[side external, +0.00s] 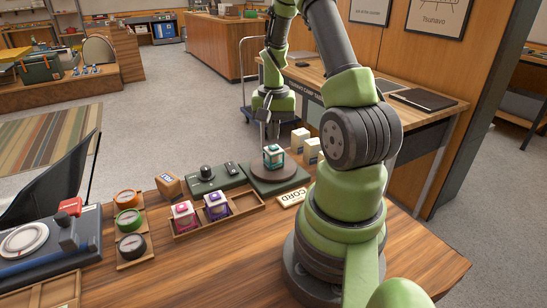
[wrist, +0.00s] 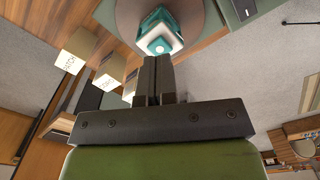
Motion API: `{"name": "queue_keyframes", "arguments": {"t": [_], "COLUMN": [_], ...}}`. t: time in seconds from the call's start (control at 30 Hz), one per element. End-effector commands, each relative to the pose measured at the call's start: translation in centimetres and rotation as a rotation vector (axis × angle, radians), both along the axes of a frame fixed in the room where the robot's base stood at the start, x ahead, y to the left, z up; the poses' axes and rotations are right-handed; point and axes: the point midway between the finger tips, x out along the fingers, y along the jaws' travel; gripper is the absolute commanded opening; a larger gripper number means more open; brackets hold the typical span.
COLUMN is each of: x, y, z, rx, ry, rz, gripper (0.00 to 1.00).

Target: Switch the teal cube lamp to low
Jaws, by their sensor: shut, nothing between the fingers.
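The teal cube lamp (side external: 273,156) stands upright on a round brown disc (side external: 262,172), which rests on a dark green mat (side external: 292,183). My gripper (side external: 272,136) points down close above the lamp.
A wooden tray (side external: 245,203) holds a pink cube lamp (side external: 184,215) and a purple cube lamp (side external: 216,206). A dark knob (side external: 206,172) sits on a second green mat. Bare tabletop (side external: 210,265) lies at the front.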

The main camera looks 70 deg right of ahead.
Motion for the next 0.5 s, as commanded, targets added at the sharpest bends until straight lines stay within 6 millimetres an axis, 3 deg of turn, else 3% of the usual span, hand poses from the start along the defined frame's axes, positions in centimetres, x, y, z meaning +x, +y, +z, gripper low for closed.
{"name": "queue_keyframes", "arguments": {"t": [0.5], "x": [0.0], "y": [0.0], "z": [-2.4], "rx": [0.002], "ry": [0.001], "rz": [0.000], "gripper": [0.00]}}
